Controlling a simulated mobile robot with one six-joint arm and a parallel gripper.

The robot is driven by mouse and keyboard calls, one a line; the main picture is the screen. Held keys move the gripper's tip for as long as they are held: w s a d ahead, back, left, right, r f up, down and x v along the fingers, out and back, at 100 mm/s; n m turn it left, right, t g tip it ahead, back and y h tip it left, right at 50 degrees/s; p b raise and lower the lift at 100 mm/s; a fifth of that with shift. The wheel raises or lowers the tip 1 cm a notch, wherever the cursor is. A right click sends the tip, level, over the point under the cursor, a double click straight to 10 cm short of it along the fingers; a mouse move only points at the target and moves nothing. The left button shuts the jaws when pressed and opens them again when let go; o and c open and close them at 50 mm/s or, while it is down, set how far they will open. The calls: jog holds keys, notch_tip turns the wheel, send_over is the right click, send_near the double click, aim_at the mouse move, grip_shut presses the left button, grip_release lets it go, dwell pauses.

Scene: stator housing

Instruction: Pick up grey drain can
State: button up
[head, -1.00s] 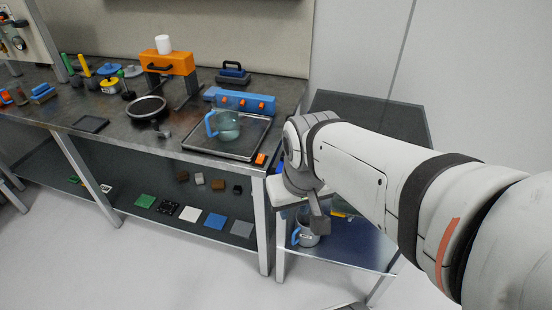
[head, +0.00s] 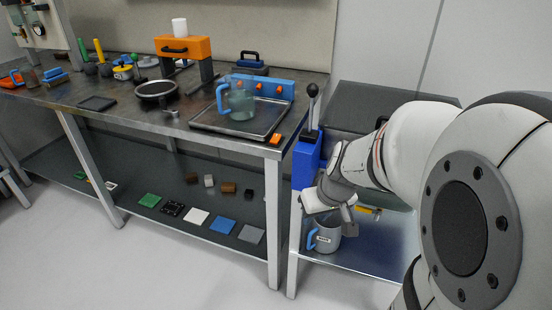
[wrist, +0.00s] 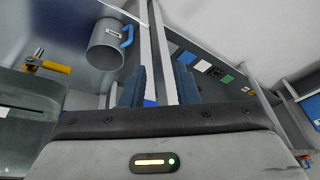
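The grey drain can (head: 327,236), with a blue handle and a white label, stands on the low shelf of the right-hand stand. In the wrist view the can (wrist: 104,46) is at the upper left, outside the gap between my fingers. My gripper (head: 347,220) is above and beside the can in the head view, partly covering its right side. In the wrist view my gripper (wrist: 160,84) has its two dark blue fingers apart, with nothing between them.
A blue block with a black-knobbed lever (head: 308,150) stands close behind my gripper. A yellow-handled part (head: 369,210) lies right of the can. The workbench (head: 110,122) edge is to the left, carrying a teal jug (head: 241,104) on a tray.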

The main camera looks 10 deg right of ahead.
jog(key=w+d+f+b, duration=0.2)
jog(key=d+f+b, duration=0.35)
jog(key=f, duration=0.45)
jog(key=w+d+f+b, duration=0.2)
jog(key=d+f+b, duration=0.3)
jog(key=f, duration=0.5)
jog(key=t, duration=0.1)
send_over(323, 233)
jog(key=a, duration=0.2)
jog(key=shift+h, duration=0.4)
jog(key=b+x, duration=0.1)
jog(key=x, duration=0.2)
jog(key=b+x, duration=0.1)
jog(key=x, duration=0.1)
jog(key=shift+w+d+b, duration=0.1)
jog(key=shift+d+b, duration=0.2)
jog(key=shift+b, duration=0.05)
grip_shut()
